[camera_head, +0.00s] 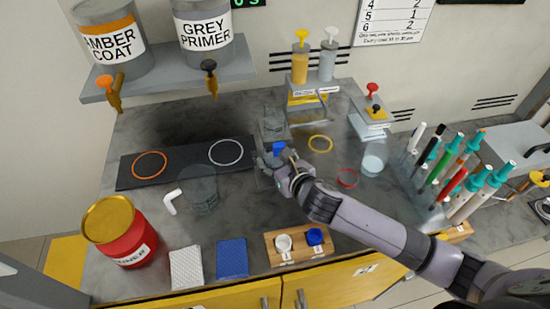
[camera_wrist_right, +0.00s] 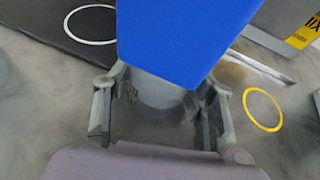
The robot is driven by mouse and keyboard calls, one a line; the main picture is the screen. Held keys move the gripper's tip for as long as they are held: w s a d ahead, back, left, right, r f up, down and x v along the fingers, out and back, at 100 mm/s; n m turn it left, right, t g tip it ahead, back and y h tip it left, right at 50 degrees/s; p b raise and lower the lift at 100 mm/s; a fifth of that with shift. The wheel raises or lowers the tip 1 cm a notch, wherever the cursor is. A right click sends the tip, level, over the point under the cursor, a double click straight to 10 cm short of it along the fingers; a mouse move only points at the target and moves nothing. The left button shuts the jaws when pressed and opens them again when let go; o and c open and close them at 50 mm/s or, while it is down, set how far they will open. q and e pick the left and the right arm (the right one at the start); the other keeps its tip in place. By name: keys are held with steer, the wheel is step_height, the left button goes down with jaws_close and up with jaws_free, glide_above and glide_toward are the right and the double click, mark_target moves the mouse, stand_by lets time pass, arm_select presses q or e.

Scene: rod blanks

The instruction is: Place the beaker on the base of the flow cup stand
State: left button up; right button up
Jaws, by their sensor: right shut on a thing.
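My right gripper (camera_head: 272,163) reaches in from the right over the middle of the worktop. In the right wrist view its fingers (camera_wrist_right: 160,110) stand on either side of a clear greyish cylinder (camera_wrist_right: 155,92), which looks like the beaker, and are shut on it. A blue block (camera_wrist_right: 180,35) hides the beaker's upper part there; a small blue patch (camera_head: 279,148) shows beside the gripper in the head view. I cannot clearly pick out the flow cup stand or its base. My left gripper is not in view.
Clear vessels stand behind the gripper (camera_head: 272,125) and to its left (camera_head: 200,190). A dispenser stand (camera_head: 305,100) is at the back. A black mat (camera_head: 188,163) lies left. A yellow ring (camera_head: 320,143), a red ring (camera_head: 347,178) and a whitish cup (camera_head: 373,160) are right.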

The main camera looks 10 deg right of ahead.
steer(key=shift+r, duration=0.15)
steer(key=o, duration=1.3)
steer(key=shift+f, duration=0.2)
steer(key=shift+s+d+r, duration=0.1)
steer(key=shift+s+r, duration=0.05)
steer(key=shift+r, duration=0.05)
steer(key=v, duration=1.1)
steer(key=shift+s+r, duration=0.1)
steer(key=shift+s, duration=0.3)
